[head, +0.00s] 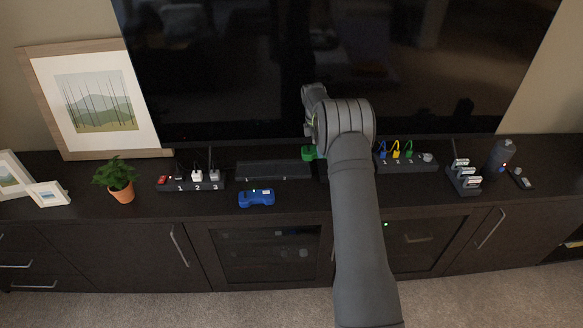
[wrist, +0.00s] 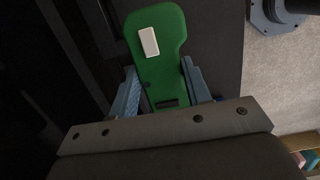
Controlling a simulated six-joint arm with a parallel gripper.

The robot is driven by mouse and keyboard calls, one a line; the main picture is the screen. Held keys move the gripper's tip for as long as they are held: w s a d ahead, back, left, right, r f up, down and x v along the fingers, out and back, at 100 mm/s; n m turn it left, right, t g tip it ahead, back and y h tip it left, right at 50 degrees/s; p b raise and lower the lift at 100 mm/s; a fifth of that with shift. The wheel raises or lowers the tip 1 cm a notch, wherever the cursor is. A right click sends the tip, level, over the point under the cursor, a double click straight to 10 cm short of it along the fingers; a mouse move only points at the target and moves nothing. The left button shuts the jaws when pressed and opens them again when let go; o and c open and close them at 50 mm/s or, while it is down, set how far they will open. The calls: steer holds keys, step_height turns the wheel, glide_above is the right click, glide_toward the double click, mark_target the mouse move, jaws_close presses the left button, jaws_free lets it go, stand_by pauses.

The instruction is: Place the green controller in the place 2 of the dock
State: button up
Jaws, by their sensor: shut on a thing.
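The green controller (wrist: 163,45) is between the two fingers of my gripper (wrist: 160,90) in the wrist view, with a white label on its face. My gripper is shut on it. In the head view a small part of the green controller (head: 308,153) shows left of my arm, at the right end of the dark dock; my arm hides the rest, and the fingers are hidden there. The dock (head: 273,169) is a long low dark block in front of the TV. Its place numbers are too small to read. I cannot tell whether the controller touches the dock.
A blue controller (head: 256,197) lies in front of the dock. A numbered power strip (head: 190,184) is to the left and another strip with coloured cables (head: 408,163) to the right. The TV (head: 330,60) stands close behind. A potted plant (head: 118,180) stands at left.

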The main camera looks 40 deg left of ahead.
steer(key=s+a+f, duration=0.1)
steer(key=a+f, duration=0.1)
steer(key=a, duration=0.1)
steer(key=s+a+f, duration=0.1)
steer(key=a+f, duration=0.1)
steer(key=a, duration=0.2)
steer(key=s+a+f, duration=0.1)
steer(key=a+f, duration=0.1)
steer(key=a, duration=0.1)
steer(key=shift+s+a+f, duration=0.2)
steer(key=shift+s+f, duration=0.05)
steer(key=shift+f, duration=2.05)
steer(key=shift+f, duration=0.15)
steer(key=o, duration=1.1)
step_height(320, 180, up, 12)
steer(key=s+a, duration=0.1)
steer(key=shift+s, duration=0.15)
steer(key=shift+a, duration=0.1)
